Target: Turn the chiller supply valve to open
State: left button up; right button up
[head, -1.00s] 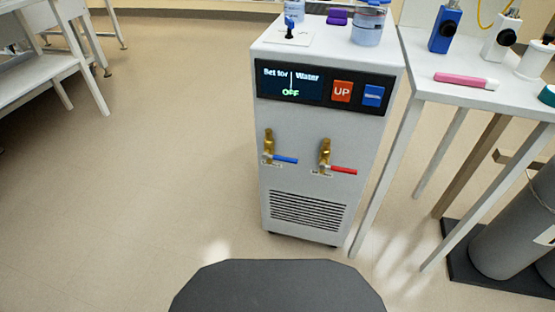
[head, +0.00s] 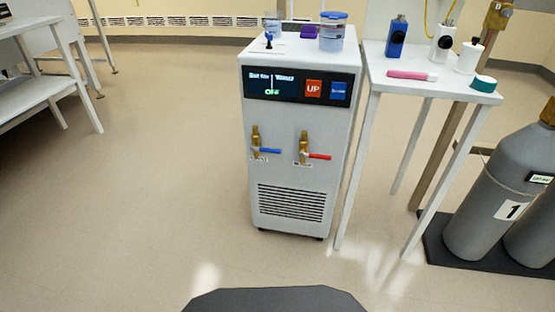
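The chiller (head: 292,180) is a white upright cabinet standing on the floor ahead, with a dark display panel reading OFF. Two brass valves sit on its front face. The left valve (head: 255,140) has a blue lever (head: 268,151) pointing sideways to the right. The right valve (head: 303,145) has a red lever (head: 319,156), also pointing sideways to the right. The small labels under them are too blurred to read. Neither of my grippers is in view.
A white table (head: 430,88) with bottles and a pink item (head: 412,76) stands right of the chiller. Grey gas cylinders (head: 497,200) stand on a dark base at the right. A white bench (head: 45,80) is at the far left. Floor before the chiller and to its left is clear.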

aim_at(253, 148)
jog(key=z, duration=1.55)
jog(key=i, duration=0.95)
jog(key=u, duration=1.75)
